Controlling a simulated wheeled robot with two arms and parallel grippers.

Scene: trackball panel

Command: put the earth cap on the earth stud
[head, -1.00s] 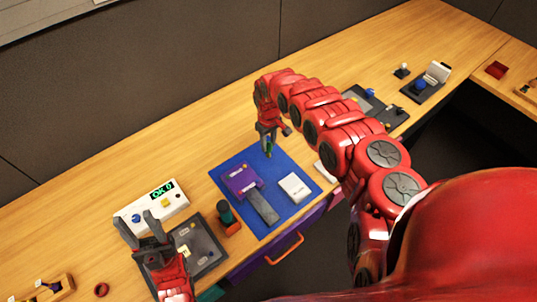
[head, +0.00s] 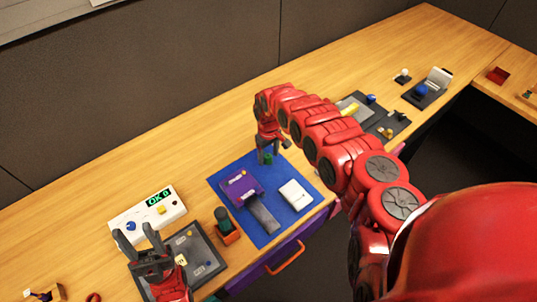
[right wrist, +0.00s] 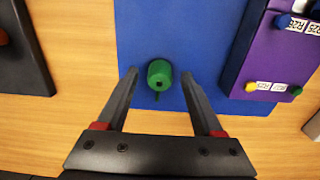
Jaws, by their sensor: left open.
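A small green cylinder with a dark hole in its end, apparently the earth cap (right wrist: 160,74), is over the far part of the blue mat. It also shows in the head view (head: 268,159). My right gripper (right wrist: 158,78) is open around it, with a gap on both sides. Whether the cap rests on the mat or a support is hidden. A purple box (right wrist: 262,50) beside it bears small blue, yellow and green (right wrist: 297,91) knobs or studs. Which one is the earth stud I cannot tell. My left gripper (head: 134,238) is open and empty near the white box.
The blue mat (head: 285,222) also holds a white block (head: 296,194) and a grey bar (head: 263,213). A white box with a lit display (head: 148,214) and a dark panel (head: 206,250) are at left. Dark panels lie at right. The table behind the mat is clear.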

